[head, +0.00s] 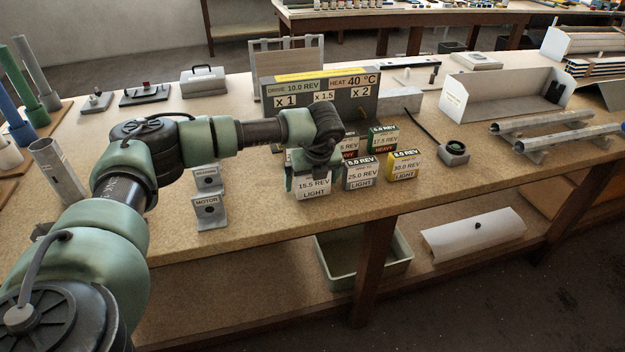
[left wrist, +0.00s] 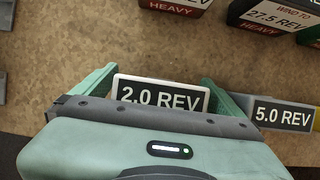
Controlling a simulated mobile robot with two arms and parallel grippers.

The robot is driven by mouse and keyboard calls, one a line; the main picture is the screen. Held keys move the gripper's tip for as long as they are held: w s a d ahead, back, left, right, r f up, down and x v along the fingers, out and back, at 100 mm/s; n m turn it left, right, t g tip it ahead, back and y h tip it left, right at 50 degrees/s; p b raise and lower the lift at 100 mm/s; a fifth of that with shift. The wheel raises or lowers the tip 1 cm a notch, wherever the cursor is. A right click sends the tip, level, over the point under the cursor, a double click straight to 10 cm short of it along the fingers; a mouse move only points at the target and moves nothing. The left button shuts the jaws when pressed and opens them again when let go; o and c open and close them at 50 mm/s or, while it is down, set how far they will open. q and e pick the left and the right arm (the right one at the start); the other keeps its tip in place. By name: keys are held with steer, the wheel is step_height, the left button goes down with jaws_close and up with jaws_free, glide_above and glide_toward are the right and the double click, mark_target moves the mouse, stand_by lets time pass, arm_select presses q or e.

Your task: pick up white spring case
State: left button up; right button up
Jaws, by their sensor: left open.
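The white spring case (head: 313,189) stands upright at the front left of a group of labelled cases on the bench. Its front reads 15.5 REV LIGHT. In the left wrist view its top (left wrist: 160,93) reads 2.0 REV inside a white border. My left gripper (head: 312,174) is over it, pointing down and open. In the left wrist view one finger of the left gripper (left wrist: 158,90) is on each side of the case. I cannot tell whether the fingers touch it. The gripper hides part of its top in the head view. My right gripper is out of view.
A grey case (head: 362,176) stands close on the right, then a yellow-edged case (head: 403,167). Red and green HEAVY cases (head: 384,139) stand behind. A sign board (head: 315,92) is farther back. Bench front is clear below the cases; the MOTOR bracket (head: 209,212) is left.

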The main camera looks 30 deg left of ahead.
arm_select(q)
steer(key=c, duration=1.6)
steer(key=shift+o, duration=0.2)
